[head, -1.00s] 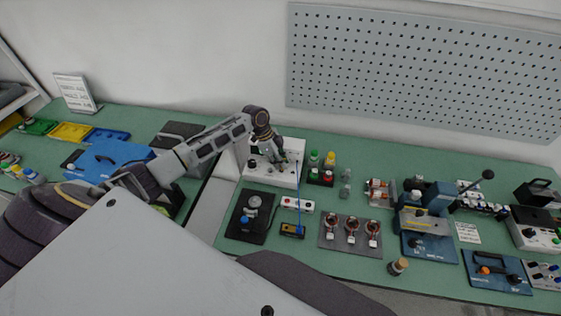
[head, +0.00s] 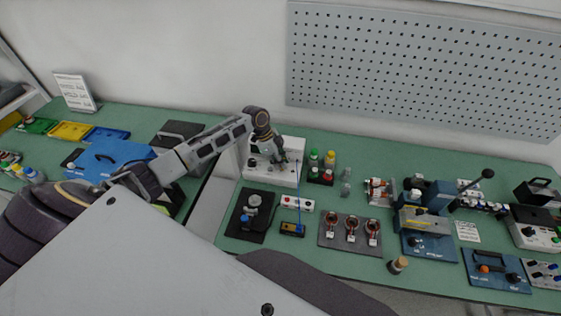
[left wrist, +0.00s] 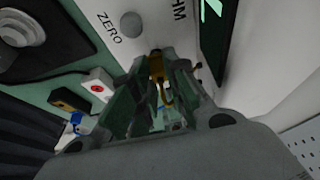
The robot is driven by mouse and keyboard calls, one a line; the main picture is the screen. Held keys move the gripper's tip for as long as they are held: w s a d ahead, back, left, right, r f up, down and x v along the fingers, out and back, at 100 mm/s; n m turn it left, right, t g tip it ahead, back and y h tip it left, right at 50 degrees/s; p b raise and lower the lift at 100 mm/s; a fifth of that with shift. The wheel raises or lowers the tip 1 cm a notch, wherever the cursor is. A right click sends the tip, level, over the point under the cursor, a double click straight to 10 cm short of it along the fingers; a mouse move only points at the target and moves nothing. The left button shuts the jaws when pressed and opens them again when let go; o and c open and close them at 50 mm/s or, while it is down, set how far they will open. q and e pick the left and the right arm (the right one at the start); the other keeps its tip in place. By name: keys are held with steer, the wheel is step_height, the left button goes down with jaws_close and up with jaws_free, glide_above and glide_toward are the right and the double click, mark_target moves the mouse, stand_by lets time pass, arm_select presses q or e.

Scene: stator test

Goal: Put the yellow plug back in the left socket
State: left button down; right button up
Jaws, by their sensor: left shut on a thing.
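My left gripper (head: 279,160) is over the front panel of the white meter box (head: 288,182) at the back of the bench. In the left wrist view, the gripper (left wrist: 156,72) is shut on the yellow plug (left wrist: 157,66), which sits between the fingertips close to the white panel (left wrist: 165,32). The panel carries a grey knob marked ZERO (left wrist: 131,25). The fingers cover the plug's far end and the sockets, so I cannot tell whether the plug is in a socket. My right gripper is not in view.
A white box with a red button (head: 297,204) and a small black-and-yellow unit (head: 292,230) with a blue cable stand in front of the meter. A dark plate with copper coils (head: 350,234) lies further right.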

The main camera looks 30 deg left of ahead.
arm_select(q)
steer(key=shift+f, duration=0.55)
stand_by(0.7)
steer(key=c, duration=1.3)
jaws_free()
steer(key=shift+r, duration=0.1)
steer(key=shift+v, duration=5.9)
steer(key=shift+a, duration=0.1)
